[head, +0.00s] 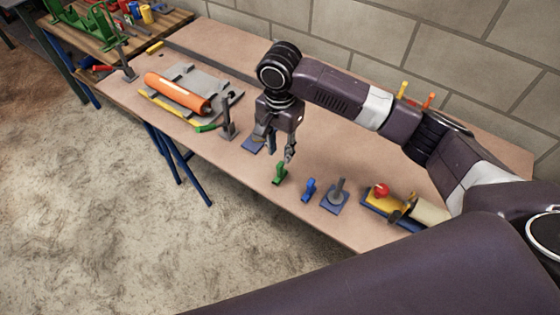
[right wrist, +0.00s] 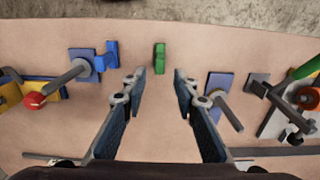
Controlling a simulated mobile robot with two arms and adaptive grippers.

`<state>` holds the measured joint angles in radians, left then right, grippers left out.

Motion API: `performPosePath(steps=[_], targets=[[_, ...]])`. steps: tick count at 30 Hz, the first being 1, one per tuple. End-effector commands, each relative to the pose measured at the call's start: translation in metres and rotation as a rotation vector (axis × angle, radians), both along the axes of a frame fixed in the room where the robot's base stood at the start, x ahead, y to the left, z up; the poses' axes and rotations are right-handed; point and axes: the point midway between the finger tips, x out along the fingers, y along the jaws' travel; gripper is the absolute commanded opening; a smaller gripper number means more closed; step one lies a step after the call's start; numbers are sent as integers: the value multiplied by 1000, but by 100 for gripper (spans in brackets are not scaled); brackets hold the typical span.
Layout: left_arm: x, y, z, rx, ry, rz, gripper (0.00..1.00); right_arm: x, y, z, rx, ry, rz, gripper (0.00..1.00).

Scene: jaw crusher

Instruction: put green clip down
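The green clip (head: 280,173) stands on the tabletop near its front edge. It also shows in the right wrist view (right wrist: 159,58), just beyond the fingertips and lined up with the gap between them. My right gripper (head: 280,153) hangs over the table close to the clip. Its fingers are spread apart with nothing between them, as the right wrist view (right wrist: 159,76) shows. The clip looks apart from both fingers. My left gripper is not in view.
A blue clip (head: 309,189) and a blue plate with a grey post (head: 335,197) stand right of the green clip. Another blue plate (head: 252,146) lies to its left. A red knob (head: 381,190) sits farther right. An orange cylinder (head: 178,93) lies at the left.

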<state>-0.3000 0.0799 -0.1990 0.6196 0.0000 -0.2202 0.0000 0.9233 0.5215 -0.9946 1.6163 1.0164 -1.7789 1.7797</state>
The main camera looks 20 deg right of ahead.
Motion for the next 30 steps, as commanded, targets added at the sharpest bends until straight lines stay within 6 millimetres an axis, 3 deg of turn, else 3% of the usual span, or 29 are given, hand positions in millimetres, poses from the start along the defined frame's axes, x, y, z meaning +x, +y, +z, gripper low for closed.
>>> performPosePath(steps=[3, 9, 30], targets=[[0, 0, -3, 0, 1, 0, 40, 1, 1, 22, 1, -2, 1, 27], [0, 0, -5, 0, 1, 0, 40, 0, 1, 43, 1, 1, 0, 27], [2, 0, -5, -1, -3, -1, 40, 0, 1, 46, 1, 2, 0, 27]])
